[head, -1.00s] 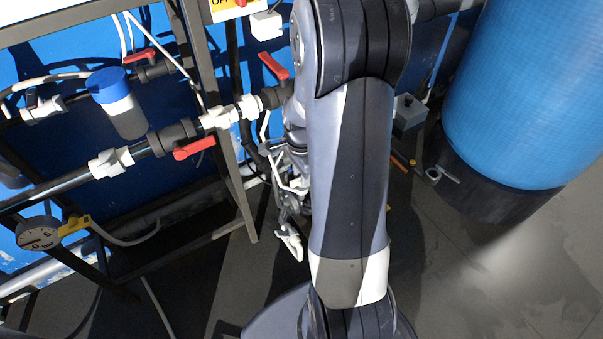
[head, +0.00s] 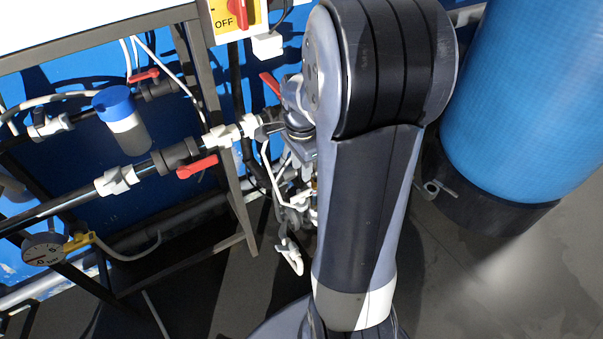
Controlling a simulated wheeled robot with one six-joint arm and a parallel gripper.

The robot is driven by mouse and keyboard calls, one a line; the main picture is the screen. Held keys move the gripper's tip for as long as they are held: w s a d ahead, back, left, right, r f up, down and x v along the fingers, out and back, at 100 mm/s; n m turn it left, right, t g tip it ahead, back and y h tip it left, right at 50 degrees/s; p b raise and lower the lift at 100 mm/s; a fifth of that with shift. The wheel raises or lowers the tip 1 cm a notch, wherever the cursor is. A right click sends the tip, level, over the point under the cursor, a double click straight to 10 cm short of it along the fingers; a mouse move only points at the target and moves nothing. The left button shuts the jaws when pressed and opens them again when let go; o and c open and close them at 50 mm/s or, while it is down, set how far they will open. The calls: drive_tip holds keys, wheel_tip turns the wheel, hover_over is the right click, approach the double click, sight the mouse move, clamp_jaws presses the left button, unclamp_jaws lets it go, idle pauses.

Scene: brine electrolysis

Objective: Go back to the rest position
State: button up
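My arm rises through the middle of the head view, its large grey and black upper link at the front. A grey wrist part of mine shows just left of the link, close to a red-handled valve (head: 271,84) on the pipe. The end of my arm is mostly hidden behind the link. I cannot make out the gripper's fingers or anything held in them.
A pipe frame at left carries a lower red-handled valve (head: 197,167), a blue-capped filter (head: 124,120) and a gauge (head: 44,248). A red rotary switch (head: 238,13) is above. A blue tank (head: 530,100) stands right. Grey floor (head: 470,285) is open at lower right.

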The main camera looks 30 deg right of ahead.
sight(302, 193)
drive_tip(key=shift+r, duration=0.3)
wheel_tip(302, 193, down, 11)
drive_tip(key=shift+r+b, duration=0.1)
drive_tip(key=shift+b, duration=1.05)
drive_tip(key=shift+n, duration=0.3)
